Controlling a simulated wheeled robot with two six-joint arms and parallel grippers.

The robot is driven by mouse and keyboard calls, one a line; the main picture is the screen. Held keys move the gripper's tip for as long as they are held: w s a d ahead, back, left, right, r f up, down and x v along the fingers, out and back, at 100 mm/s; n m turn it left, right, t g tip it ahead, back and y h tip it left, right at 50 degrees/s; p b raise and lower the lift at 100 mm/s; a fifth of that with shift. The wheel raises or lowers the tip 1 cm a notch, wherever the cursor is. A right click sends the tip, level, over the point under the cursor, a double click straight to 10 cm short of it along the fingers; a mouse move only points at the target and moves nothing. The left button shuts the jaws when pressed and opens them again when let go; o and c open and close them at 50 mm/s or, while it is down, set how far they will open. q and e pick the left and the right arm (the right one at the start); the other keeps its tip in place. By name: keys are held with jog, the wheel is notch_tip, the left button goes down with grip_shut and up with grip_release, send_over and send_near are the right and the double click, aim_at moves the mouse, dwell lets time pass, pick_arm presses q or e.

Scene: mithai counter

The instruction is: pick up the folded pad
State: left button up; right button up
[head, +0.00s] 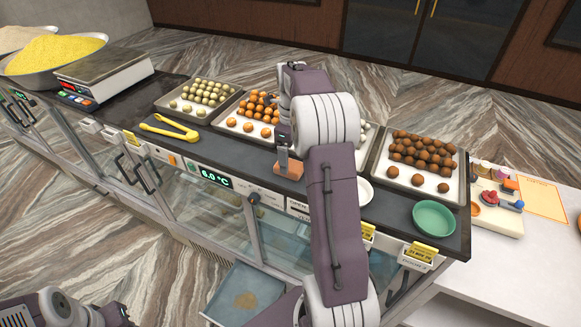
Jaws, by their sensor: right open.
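A small brown-orange folded pad (290,171) lies on the dark counter top (213,150), near its front edge. My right gripper (283,150) points down right above the pad, at its back left side. Its jaws are open, and my own arm hides part of the view around it. Whether the fingertips touch the pad I cannot tell. My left gripper (116,314) is low at the bottom left corner, away from the counter top, and its jaws do not show clearly.
Trays of pale (198,106), orange (240,122) and brown sweets (413,179) stand behind. Yellow tongs (170,127) and a scale (104,72) are left. A white plate (365,191) and green bowl (433,218) are right. The counter between tongs and pad is clear.

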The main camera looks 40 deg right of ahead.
aim_at(290, 164)
jog(key=f, duration=0.2)
jog(key=shift+a+f+p, duration=0.35)
jog(key=shift+a+f, duration=0.05)
jog(key=shift+w+a+f, duration=0.1)
jog(key=shift+w+f, duration=0.05)
jog(key=shift+f, duration=0.3)
jog(key=c, duration=1.5)
jog(key=shift+o, duration=0.2)
jog(key=shift+r+b, duration=0.3)
jog(key=shift+r, duration=0.25)
jog(key=r+b, duration=0.1)
jog(key=r, duration=0.2)
jog(key=shift+d, duration=0.2)
jog(key=s+a+r+b, duration=0.4)
jog(key=s+r, duration=0.3)
jog(key=s, duration=0.3)
jog(key=shift+s+a, duration=0.4)
